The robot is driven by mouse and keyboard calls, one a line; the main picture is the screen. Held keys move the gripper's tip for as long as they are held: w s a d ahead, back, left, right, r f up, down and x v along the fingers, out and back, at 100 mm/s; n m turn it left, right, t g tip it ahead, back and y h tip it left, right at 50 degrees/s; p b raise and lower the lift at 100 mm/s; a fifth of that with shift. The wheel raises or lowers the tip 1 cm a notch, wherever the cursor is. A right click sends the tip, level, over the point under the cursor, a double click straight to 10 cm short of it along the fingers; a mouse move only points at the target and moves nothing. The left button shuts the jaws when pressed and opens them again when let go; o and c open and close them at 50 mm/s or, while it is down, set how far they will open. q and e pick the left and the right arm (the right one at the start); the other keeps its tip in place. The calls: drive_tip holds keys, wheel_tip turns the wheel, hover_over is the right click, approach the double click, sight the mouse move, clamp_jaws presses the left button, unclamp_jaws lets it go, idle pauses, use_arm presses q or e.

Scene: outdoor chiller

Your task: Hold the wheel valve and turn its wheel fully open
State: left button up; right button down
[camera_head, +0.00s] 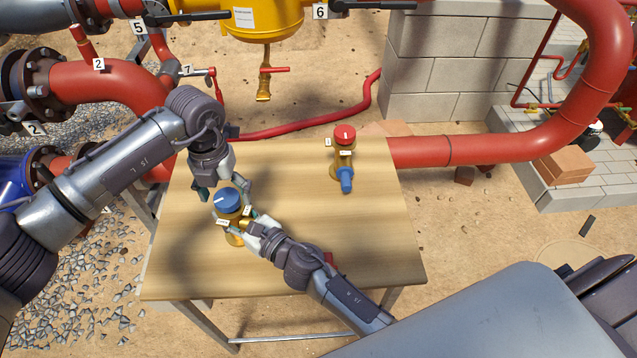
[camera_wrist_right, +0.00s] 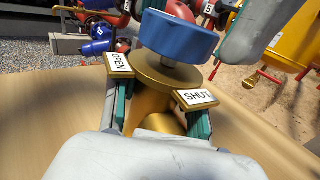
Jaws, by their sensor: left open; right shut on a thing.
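The wheel valve has a blue wheel (camera_head: 228,199) on a brass body (camera_head: 235,239) and stands upright on the table's left part. In the right wrist view, the blue wheel (camera_wrist_right: 178,38) sits above an OPEN plate (camera_wrist_right: 119,65) on the left and a SHUT plate (camera_wrist_right: 195,98) on the right. My right gripper (camera_head: 242,230) is shut on the brass body (camera_wrist_right: 150,106), its teal pads on both sides below the plates. My left gripper (camera_head: 224,192) is open, coming from above, its fingers near the wheel's sides. I cannot tell if they touch it.
A second valve with a red wheel (camera_head: 345,134) and a blue end (camera_head: 346,179) stands farther back on the wooden table (camera_head: 375,250). The table's right part is clear. Red pipes (camera_head: 100,82) and a yellow vessel (camera_head: 265,18) lie behind.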

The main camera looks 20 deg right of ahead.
sight(226, 197)
use_arm(q)
drive_tip(key=m, duration=1)
wheel_tip(226, 197, up, 12)
drive_tip(key=s+d+f+n+h, duration=0.1)
drive_tip(key=s+d+n+h, duration=0.4)
drive_tip(key=d+n+h, duration=0.2)
drive_tip(key=s+d+f+n+g+h, duration=0.1)
drive_tip(key=s+d+f+n+h, duration=0.1)
drive_tip(key=s+d+n+h, duration=0.4)
drive_tip(key=d+n+h, duration=0.2)
drive_tip(key=shift+s+d+f+h, duration=0.2)
drive_tip(key=shift+d+f+h, duration=0.1)
drive_tip(key=shift+d+h, duration=0.1)
